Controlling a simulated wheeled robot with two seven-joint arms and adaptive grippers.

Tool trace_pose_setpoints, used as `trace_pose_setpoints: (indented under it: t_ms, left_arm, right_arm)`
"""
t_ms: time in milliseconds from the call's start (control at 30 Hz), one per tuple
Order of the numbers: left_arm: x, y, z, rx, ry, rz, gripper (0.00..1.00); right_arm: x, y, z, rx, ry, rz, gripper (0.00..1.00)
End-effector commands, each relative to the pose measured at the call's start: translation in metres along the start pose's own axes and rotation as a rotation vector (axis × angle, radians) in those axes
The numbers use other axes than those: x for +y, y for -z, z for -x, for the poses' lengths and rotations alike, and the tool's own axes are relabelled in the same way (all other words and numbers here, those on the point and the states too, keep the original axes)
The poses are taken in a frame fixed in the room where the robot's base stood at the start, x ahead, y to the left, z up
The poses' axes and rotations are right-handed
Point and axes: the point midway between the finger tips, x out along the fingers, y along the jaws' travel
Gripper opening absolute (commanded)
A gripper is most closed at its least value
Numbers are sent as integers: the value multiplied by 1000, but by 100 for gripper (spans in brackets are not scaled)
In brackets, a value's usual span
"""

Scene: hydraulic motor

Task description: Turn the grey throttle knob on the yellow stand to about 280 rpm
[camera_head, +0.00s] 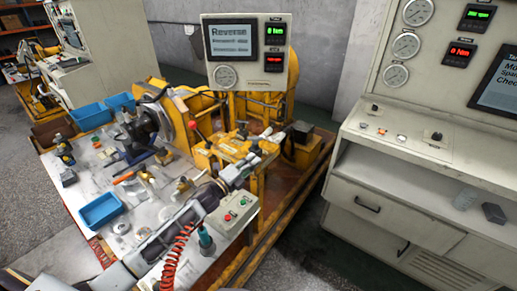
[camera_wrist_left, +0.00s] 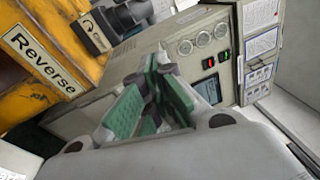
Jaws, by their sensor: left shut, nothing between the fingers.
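The yellow stand (camera_head: 228,148) carries a lever with a red ball and a dark grey knob-like part (camera_head: 300,131) at its right end. A dark grey part (camera_wrist_left: 128,14), perhaps the same knob, shows at the top of the left wrist view beside a yellow face labelled "Reverse". My left gripper (camera_head: 268,146) is over the right part of the stand, just left of the knob. Its green finger pads (camera_wrist_left: 152,98) are together with nothing between them. I cannot tell whether the fingertips touch the knob. My right gripper is not in view.
A display panel (camera_head: 247,52) above the stand reads "Reverse", with small green and red readouts too small to read surely. Blue bins (camera_head: 101,210) and loose parts lie on the workbench at left. A grey console (camera_head: 420,150) stands at right, across a floor gap.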

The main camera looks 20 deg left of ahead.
Motion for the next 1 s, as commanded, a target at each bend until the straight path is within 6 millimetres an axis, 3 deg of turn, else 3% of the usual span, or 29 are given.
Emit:
trace_pose_setpoints:
  t_ms: [533, 1000]
  left_arm:
    - [-1, 0, -40, 0, 2, 0, 0]
    - [-1, -24, -62, 0, 1, -2, 0]
  right_arm:
    - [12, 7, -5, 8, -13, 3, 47]
    - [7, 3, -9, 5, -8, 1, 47]
